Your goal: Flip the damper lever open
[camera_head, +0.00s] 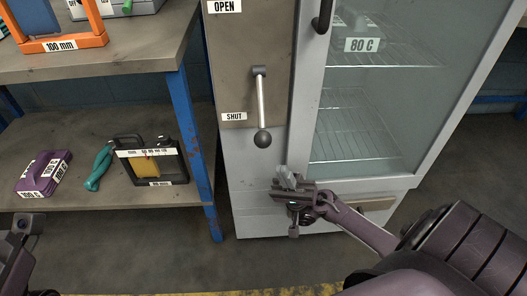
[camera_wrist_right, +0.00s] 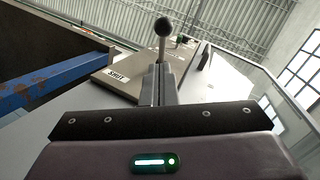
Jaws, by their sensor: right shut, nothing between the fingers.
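The damper lever (camera_head: 261,108) is a silver rod with a dark ball knob, on a brown-grey panel (camera_head: 228,60) of the cabinet. It hangs down, its knob beside the SHUT label (camera_head: 234,117); the OPEN label (camera_head: 224,6) is at the panel's top. My right gripper (camera_head: 286,180) is shut and empty, below the knob and apart from it in the head view. In the right wrist view the knob (camera_wrist_right: 163,27) shows beyond the closed fingers (camera_wrist_right: 158,87), which hide part of the rod. My left arm shows only partly at the lower left; its fingers are out of view.
A glass-door cabinet with an 80 C label (camera_head: 362,45) stands right of the panel, with a dark handle (camera_head: 322,17). A blue-legged workbench (camera_head: 130,62) at left holds an orange frame, with a purple block and black case on its lower shelf.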

